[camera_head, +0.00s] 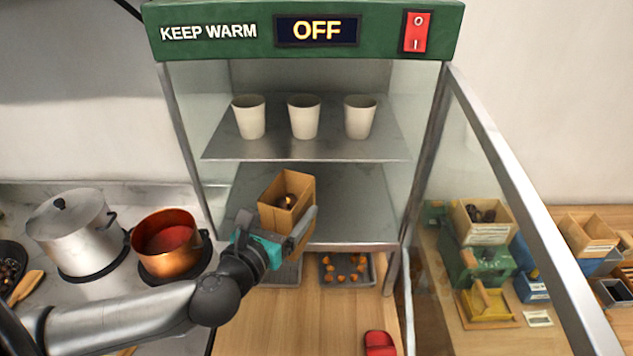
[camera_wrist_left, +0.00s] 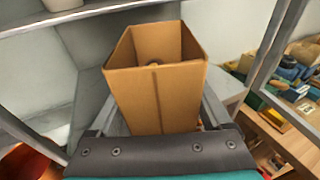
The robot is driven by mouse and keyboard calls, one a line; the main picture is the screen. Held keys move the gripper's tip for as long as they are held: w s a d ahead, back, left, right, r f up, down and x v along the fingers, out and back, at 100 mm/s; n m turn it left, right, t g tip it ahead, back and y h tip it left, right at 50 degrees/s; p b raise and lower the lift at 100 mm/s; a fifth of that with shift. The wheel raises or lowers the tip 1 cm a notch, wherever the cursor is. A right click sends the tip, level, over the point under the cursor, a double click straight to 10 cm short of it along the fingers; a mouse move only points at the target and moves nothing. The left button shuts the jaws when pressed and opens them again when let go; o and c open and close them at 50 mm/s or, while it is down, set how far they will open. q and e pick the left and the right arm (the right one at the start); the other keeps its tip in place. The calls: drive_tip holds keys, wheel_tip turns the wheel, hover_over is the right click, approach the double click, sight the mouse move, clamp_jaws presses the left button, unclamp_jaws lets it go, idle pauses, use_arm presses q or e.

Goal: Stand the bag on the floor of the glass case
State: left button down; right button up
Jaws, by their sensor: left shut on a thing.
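The brown paper bag (camera_head: 285,213) is held by my left gripper (camera_head: 289,226) at the front opening of the glass case (camera_head: 424,120). The bag is open at the top, tilted a little, with something dark and shiny inside. In the left wrist view the bag (camera_wrist_left: 158,92) sits between the two fingers of my left gripper (camera_wrist_left: 158,118). The floor of the case (camera_head: 350,215) shows behind and right of the bag and looks bare. Whether the bag touches it I cannot tell. My right gripper is not in view.
Three white cups (camera_head: 303,117) stand on the shelf (camera_head: 370,147) above. The glass door (camera_head: 520,190) is swung open to the right. A grey tray with orange pieces (camera_head: 347,269) lies below the case. A silver pot (camera_head: 75,232) and copper pot (camera_head: 166,244) stand at left.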

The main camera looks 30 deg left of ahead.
use_arm(q)
drive_tip(key=shift+w+a+f, duration=0.1)
drive_tip(key=shift+w+f, duration=0.5)
drive_tip(key=shift+w, duration=1.6)
drive_tip(key=shift+w+a+f, duration=0.15)
drive_tip(key=shift+w+f, duration=0.4)
drive_tip(key=shift+w, duration=1.65)
drive_tip(key=shift+w+a+f, duration=0.1)
drive_tip(key=shift+w+f, duration=0.5)
drive_tip(key=shift+w, duration=1.6)
drive_tip(key=shift+f, duration=0.1)
unclamp_jaws()
drive_tip(key=shift+s, duration=0.15)
drive_tip(key=s, duration=0.4)
drive_tip(key=s+r, duration=0.1)
drive_tip(key=s, duration=0.2)
drive_tip(key=s+r, duration=0.1)
drive_tip(key=s, duration=0.3)
drive_tip(key=shift+s+d, duration=0.35)
